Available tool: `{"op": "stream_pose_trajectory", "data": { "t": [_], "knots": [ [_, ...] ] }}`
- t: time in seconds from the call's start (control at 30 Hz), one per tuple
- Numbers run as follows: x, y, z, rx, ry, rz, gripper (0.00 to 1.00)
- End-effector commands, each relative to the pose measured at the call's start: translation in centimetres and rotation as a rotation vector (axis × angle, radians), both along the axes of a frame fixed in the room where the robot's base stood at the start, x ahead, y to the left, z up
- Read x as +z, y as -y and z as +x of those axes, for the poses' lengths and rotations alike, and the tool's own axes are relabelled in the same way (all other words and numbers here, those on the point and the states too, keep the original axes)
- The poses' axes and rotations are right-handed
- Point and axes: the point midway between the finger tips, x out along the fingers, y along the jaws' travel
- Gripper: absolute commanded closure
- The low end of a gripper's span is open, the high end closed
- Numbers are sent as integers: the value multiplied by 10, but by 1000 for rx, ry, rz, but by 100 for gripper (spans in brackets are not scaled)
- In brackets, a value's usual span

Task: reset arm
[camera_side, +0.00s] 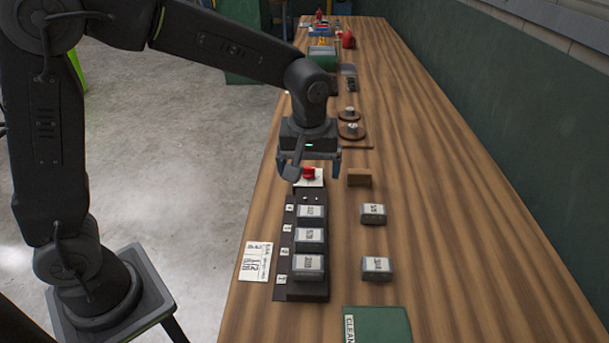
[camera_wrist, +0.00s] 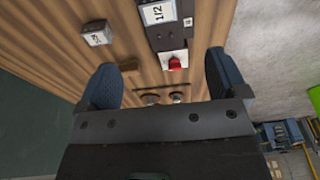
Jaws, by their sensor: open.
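My gripper (camera_side: 311,172) hangs above the wooden bench at the far end of a dark rack (camera_side: 287,272). Its jaws are open, with the two fingers apart and nothing between them; the wrist view shows the gap too (camera_wrist: 163,85). A red button (camera_side: 308,172) on a pale plate lies just below the fingers in the side view. The button also shows in the wrist view (camera_wrist: 174,64). Three grey labelled blocks, the nearest (camera_side: 308,265), sit in the rack in a row.
Two labelled blocks (camera_side: 373,214) (camera_side: 376,267) and a brown block (camera_side: 359,178) stand right of the rack. A paper card (camera_side: 256,261) lies left of it, a green mat (camera_side: 377,325) in front. Round wooden pieces (camera_side: 351,130) stand beyond. The bench's right side is clear.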

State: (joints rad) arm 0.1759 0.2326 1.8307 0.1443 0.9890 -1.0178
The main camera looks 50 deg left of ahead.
Motion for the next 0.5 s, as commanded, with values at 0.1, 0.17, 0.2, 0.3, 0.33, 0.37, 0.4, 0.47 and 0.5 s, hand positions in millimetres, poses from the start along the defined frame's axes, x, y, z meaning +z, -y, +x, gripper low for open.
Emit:
{"op": "stream_pose_trajectory", "data": {
  "t": [0.1,0.17,0.2,0.3,0.33,0.37,0.4,0.47,0.5],
  "knots": [
    [20,-8,-18,-66,32,-8,9],
    [33,-14,-32,-122,57,-10,9],
    [42,-18,-43,-165,75,-10,9],
    [59,-28,-74,-277,120,-5,9],
    [63,-30,-83,-312,134,0,9],
    [67,-33,-92,-347,149,5,9],
    [71,-36,-104,-391,168,13,9],
    [75,-40,-123,-459,198,27,9],
    [77,-42,-134,-503,217,39,9]
  ]
}}
